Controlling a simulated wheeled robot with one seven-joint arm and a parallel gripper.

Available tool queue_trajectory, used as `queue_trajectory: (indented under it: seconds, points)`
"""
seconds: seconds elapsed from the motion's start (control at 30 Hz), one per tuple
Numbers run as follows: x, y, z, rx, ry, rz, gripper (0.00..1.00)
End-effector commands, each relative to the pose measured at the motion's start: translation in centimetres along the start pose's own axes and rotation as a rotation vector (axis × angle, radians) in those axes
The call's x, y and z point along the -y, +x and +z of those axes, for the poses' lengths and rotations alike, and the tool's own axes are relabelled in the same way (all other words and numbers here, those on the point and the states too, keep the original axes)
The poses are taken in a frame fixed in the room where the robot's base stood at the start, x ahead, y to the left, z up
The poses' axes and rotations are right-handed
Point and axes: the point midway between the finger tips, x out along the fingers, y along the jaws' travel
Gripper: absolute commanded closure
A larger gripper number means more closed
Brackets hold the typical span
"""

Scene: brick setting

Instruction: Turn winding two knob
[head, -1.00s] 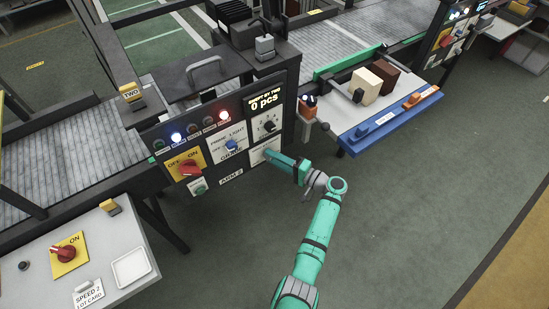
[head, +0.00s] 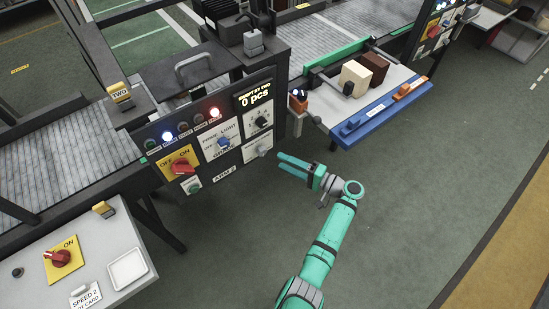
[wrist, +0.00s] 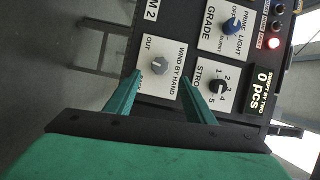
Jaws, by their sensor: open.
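A grey knob (wrist: 159,65) sits on a white plate lettered WIND BY HAND and OUT, in the middle of the wrist view. In the head view this knob (head: 262,151) is at the lower right of the dark control panel (head: 222,181) marked ARM 2. My gripper (head: 281,161) is just right of that plate and apart from the panel. In the wrist view my gripper (wrist: 160,78) is open and empty, its two green fingers either side of the knob in the picture. No contact shows.
Nearby on the panel are a black selector (head: 262,121), a blue GRADE knob (head: 223,142) and a red switch (head: 181,167). A white table with a blue edge (head: 378,112) stands at right. Open floor (head: 420,200) lies around my arm.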

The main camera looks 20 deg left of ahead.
Motion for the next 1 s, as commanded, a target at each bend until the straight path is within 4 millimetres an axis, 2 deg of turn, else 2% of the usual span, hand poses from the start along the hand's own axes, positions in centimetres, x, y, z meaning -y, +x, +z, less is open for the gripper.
queue_trajectory:
  seconds: [0.1,0.27,0.47,0.73,1.0]
  points:
    - [0.0,-1.5,-0.1,-0.002,0.0,0.001,0.51]
    - [0.0,-2.2,0.0,-0.001,0.0,0.001,0.51]
    - [0.0,-2.4,0.0,-0.001,0.0,0.001,0.51]
    - [0.0,-1.5,0.3,0.012,0.0,0.0,0.51]
    - [0.0,-2.1,0.1,0.003,0.0,0.0,0.51]
